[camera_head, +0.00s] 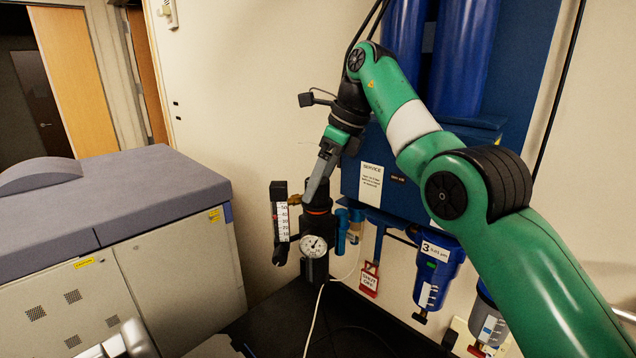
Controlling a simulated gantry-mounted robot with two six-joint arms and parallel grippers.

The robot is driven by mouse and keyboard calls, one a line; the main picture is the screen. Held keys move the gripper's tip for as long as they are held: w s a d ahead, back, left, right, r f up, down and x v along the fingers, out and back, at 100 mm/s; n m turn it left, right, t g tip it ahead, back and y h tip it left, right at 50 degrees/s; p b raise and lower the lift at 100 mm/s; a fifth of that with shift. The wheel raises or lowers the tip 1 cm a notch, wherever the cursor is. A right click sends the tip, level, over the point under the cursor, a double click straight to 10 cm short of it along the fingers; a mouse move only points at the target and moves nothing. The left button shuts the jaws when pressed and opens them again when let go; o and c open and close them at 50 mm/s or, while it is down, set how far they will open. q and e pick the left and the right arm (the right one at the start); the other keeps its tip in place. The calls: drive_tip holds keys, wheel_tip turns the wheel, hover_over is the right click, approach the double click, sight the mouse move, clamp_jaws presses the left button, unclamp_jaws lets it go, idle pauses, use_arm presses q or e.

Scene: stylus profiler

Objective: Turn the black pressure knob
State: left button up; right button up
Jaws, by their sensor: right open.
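The black pressure knob (321,189) sits on top of the black regulator (316,227), above an orange ring. A round white gauge (313,245) is on the regulator's front. My right gripper (315,190) comes down from above, with its grey fingers at the knob and hiding part of it. Its jaws are open; I cannot tell whether a finger touches the knob.
A vertical scale tube (282,222) stands close left of the regulator. Blue filter housings (437,268) and a red tag (369,279) hang to the right. A large grey-topped cabinet (130,215) fills the left. A pale cable runs down in front of the black surface.

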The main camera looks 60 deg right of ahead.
drive_tip(key=p+v, duration=0.5)
drive_tip(key=v, duration=0.6)
drive_tip(key=shift+p, duration=0.35)
drive_tip(key=shift+w, duration=0.25)
